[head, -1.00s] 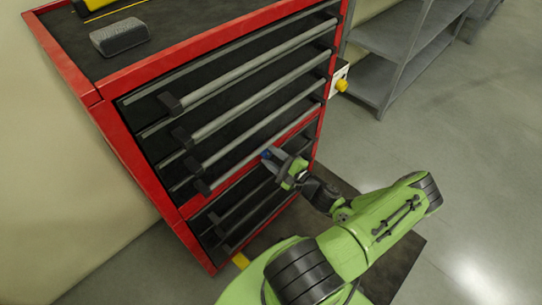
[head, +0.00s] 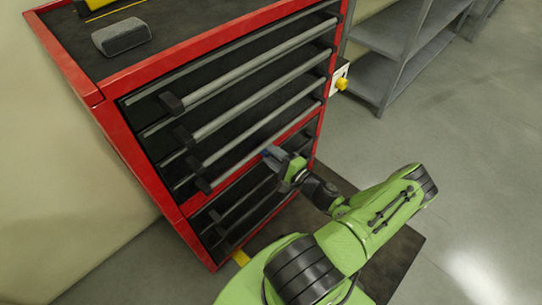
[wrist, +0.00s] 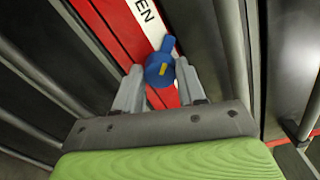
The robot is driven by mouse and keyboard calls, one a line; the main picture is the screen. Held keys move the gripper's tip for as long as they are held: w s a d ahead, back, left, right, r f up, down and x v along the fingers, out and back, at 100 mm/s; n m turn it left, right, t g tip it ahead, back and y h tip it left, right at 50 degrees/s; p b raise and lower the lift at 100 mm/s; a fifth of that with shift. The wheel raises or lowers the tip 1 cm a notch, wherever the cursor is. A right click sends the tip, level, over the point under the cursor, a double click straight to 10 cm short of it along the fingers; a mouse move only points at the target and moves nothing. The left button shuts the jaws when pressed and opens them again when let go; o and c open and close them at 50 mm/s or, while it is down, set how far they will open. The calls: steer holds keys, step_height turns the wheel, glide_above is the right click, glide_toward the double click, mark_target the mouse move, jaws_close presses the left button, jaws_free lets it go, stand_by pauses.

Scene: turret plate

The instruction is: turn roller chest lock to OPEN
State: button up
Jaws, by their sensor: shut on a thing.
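The roller chest (head: 110,125) is red with dark drawers. Its lock is a blue knob (wrist: 158,70) with a yellow mark, on a red strip between drawers. In the wrist view the knob's narrow grip points up and slightly right, beside a white label (wrist: 150,20) whose visible letters read "EN". My gripper (wrist: 160,85) is shut on the blue knob, one grey finger on each side. In the head view my gripper (head: 272,156) is at the strip above the lowest drawers, and its fingers mostly hide the knob.
Long grey drawer handles (head: 255,82) stick out above and below the lock. A yellow knob on a white plate (head: 341,84) is on the chest's right side. A grey block (head: 122,37) lies on top. Grey shelves (head: 405,45) stand behind; the floor at right is clear.

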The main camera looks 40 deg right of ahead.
steer(key=shift+r, duration=0.2)
steer(key=o, duration=1.1)
steer(key=shift+f, duration=0.1)
steer(key=shift+c, duration=0.2)
steer(key=s+p, duration=0.2)
steer(key=s, duration=1.3)
steer(key=shift+s+d+r, duration=0.15)
steer(key=shift+s+r, duration=0.05)
steer(key=shift+s, duration=0.15)
